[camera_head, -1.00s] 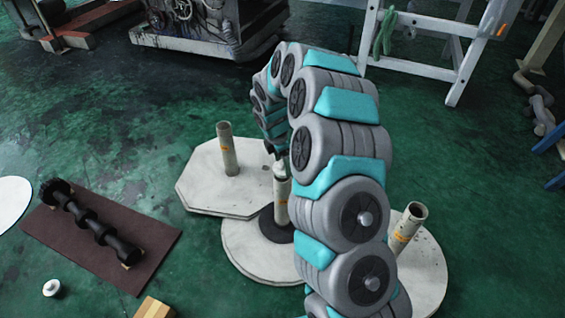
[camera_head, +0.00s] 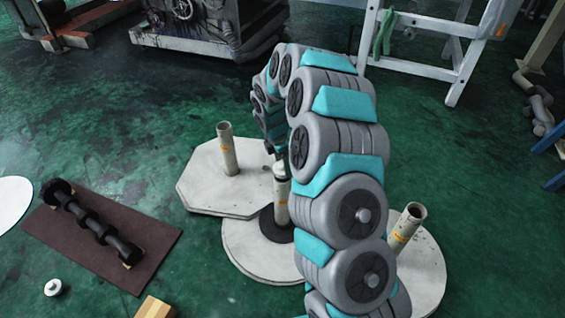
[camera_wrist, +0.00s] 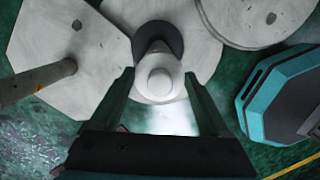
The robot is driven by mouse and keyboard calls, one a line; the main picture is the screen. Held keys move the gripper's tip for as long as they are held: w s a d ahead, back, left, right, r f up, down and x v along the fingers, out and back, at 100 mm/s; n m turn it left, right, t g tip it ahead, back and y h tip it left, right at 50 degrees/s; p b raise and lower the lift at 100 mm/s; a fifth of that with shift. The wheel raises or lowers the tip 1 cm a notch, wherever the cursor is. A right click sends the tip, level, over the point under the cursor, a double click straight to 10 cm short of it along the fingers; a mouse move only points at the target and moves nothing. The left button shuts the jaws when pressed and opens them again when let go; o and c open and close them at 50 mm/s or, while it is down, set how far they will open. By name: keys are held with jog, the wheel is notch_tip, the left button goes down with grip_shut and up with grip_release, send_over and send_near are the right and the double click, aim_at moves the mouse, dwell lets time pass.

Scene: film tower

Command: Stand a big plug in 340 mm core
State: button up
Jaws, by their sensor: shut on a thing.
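My gripper (camera_wrist: 160,76) is shut on a white big plug (camera_wrist: 160,82), with one finger on each side of it. The plug is over the top of the middle upright core (camera_head: 282,207), a pale tube with an orange mark. In the head view the plug (camera_head: 280,168) shows white at the tube's mouth, below the end of my arm. I cannot tell how deep it sits. The left core (camera_head: 229,158) and the right core (camera_head: 404,232) have open tops; the right one leans. No size marking is legible on the cores.
The cores stand on pale plates, one octagonal (camera_head: 200,190) and one round (camera_head: 250,250). A white plug-like piece (camera_head: 53,287) lies on the floor near a brown mat (camera_head: 150,235) with a black shaft (camera_head: 95,225). A cardboard box (camera_head: 155,308) is at the bottom edge.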

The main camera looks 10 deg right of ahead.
jog(key=shift+f, duration=1.5)
dwell(0.7)
jog(key=o, duration=1.2)
jog(key=shift+r, duration=0.1)
jog(key=r, duration=0.4)
jog(key=a+r, duration=0.1)
jog(key=r, duration=0.1)
jog(key=shift+s+r+b, duration=0.1)
jog(key=shift+r+b, duration=0.15)
jog(key=shift+b, duration=0.1)
jog(key=shift+r, duration=0.5)
